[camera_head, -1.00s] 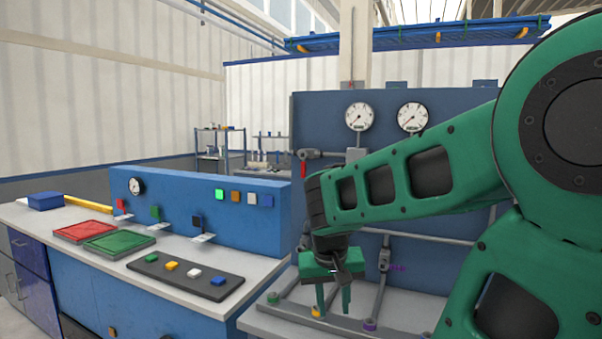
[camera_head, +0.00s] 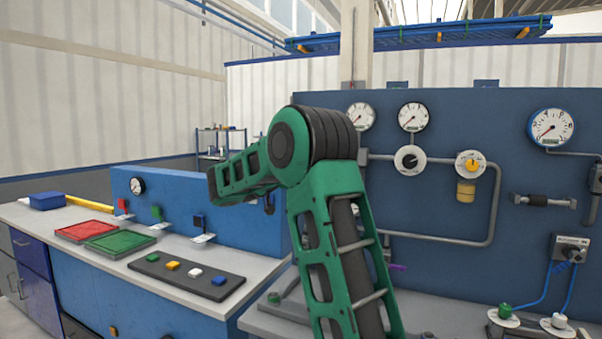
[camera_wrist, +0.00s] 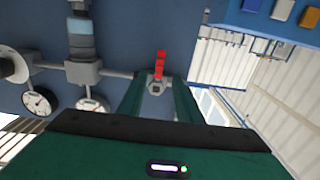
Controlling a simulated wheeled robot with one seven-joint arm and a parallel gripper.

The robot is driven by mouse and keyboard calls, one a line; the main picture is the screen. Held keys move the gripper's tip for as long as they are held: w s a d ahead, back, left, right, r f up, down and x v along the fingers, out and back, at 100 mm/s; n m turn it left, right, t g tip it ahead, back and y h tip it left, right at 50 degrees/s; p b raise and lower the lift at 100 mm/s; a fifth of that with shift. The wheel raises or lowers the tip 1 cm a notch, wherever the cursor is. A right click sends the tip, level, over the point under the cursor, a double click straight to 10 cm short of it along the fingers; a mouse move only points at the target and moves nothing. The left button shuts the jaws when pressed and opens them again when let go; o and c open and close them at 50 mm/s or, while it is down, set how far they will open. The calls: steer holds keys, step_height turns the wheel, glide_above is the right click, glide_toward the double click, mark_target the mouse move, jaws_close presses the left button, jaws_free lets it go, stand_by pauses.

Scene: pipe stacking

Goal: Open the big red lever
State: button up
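The big red lever (camera_wrist: 159,66) shows in the wrist view, attached to a grey valve body (camera_wrist: 157,86) on a pipe along the blue panel. In the head view my arm hides it. My gripper (camera_wrist: 160,78) is open, with one green finger on each side of the lever and valve as seen from the wrist. I see gaps between the fingers and the lever; whether the fingertips reach its depth I cannot tell. In the head view my gripper is hidden behind my own green arm.
The blue panel (camera_head: 440,215) carries gauges (camera_head: 412,117), dials and pipes (camera_head: 488,205). A blue console (camera_head: 250,200) at the left has a small red lever (camera_head: 122,204). Red (camera_head: 85,231) and green (camera_head: 120,241) trays and a dark button strip (camera_head: 187,275) lie on its bench.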

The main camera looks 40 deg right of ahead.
steer(key=x, duration=1)
steer(key=shift+a, duration=0.1)
jaws_close()
